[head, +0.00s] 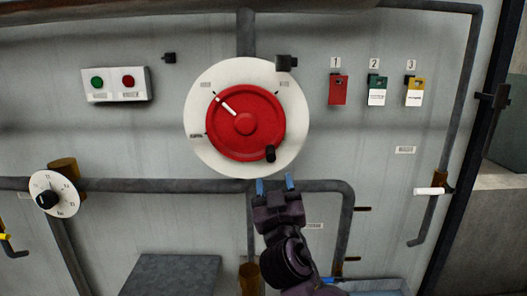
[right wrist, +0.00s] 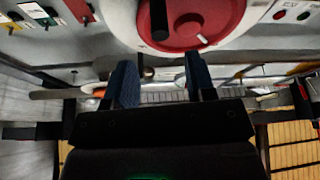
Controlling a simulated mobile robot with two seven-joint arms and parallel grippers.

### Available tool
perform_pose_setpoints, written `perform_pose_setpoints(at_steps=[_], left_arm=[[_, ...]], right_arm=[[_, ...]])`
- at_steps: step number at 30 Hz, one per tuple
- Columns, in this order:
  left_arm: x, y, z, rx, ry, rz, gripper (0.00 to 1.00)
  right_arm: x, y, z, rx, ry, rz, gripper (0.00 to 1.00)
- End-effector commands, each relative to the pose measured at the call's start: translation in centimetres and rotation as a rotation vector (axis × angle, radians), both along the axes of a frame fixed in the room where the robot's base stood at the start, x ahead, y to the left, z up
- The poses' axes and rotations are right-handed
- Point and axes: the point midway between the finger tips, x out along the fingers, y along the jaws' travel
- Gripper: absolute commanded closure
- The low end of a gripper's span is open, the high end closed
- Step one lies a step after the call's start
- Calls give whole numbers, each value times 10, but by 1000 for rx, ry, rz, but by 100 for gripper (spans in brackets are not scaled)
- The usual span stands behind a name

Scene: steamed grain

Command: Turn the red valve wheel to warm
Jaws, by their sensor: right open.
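The red valve wheel (head: 236,141) sits on a round white plate (head: 200,150) on the grey wall in the head view. Its white pointer (head: 229,106) points to the upper left, and a black handle knob (head: 270,154) stands out at its lower right. Small labels around the plate are too small to read. My right gripper (head: 275,184) is open and empty just below the plate, under the knob. In the right wrist view the wheel (right wrist: 195,20) and knob (right wrist: 159,18) show beyond the open fingers (right wrist: 157,75). My left gripper is not in view.
A box with green and red buttons (head: 115,96) is at the upper left. A dial gauge (head: 45,197) is at the lower left. Red (head: 339,92), green (head: 377,96) and yellow (head: 415,98) tags hang at the right. Pipes (head: 150,184) run below the plate.

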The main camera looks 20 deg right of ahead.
Motion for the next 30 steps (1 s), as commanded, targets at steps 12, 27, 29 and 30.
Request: perform_pose_setpoints(at_steps=[12, 27, 29, 30], left_arm=[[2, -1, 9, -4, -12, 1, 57], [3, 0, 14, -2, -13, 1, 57], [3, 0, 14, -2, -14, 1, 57], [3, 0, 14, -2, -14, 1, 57]], right_arm=[[53, -10, 26, -2, -4, 2, 49], [96, -19, 40, 0, 0, 2, 49], [97, -20, 40, 1, 0, 3, 49], [97, -20, 40, 1, 0, 3, 49]])
